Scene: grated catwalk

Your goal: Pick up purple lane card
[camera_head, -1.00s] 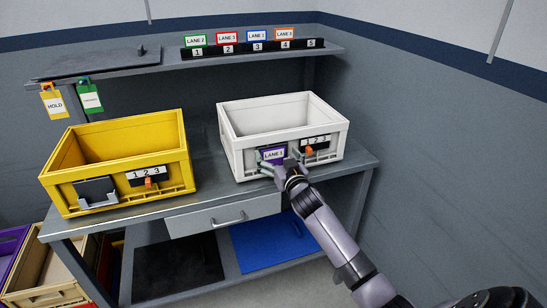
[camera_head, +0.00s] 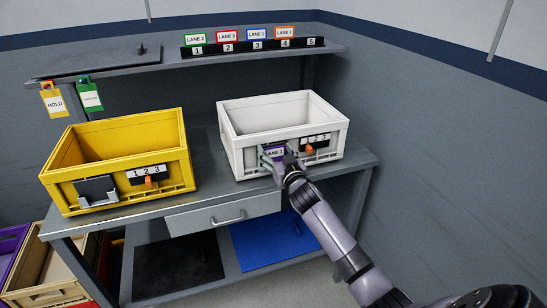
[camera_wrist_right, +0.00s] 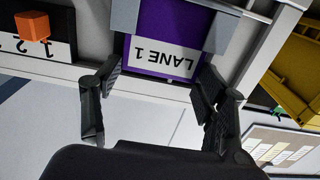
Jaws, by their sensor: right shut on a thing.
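The purple lane card (camera_head: 275,151), labelled LANE 1, is at the holder on the front of the white crate (camera_head: 244,140). In the right wrist view the card (camera_wrist_right: 168,30) appears upside down, with a white label and purple border. My right gripper (camera_head: 277,158) is in front of the card, with one finger at each side edge. In the wrist view my right gripper (camera_wrist_right: 160,72) is shut on the card near its label end. The card's far end runs out of that view. My left gripper is not in view.
A yellow crate (camera_head: 125,128) with an empty dark holder stands left on the bench (camera_head: 225,200). An orange tab (camera_head: 308,149) sits beside the card under the numbers 1 2 3. Several lane cards stand in a numbered rack (camera_head: 257,46) on the shelf above.

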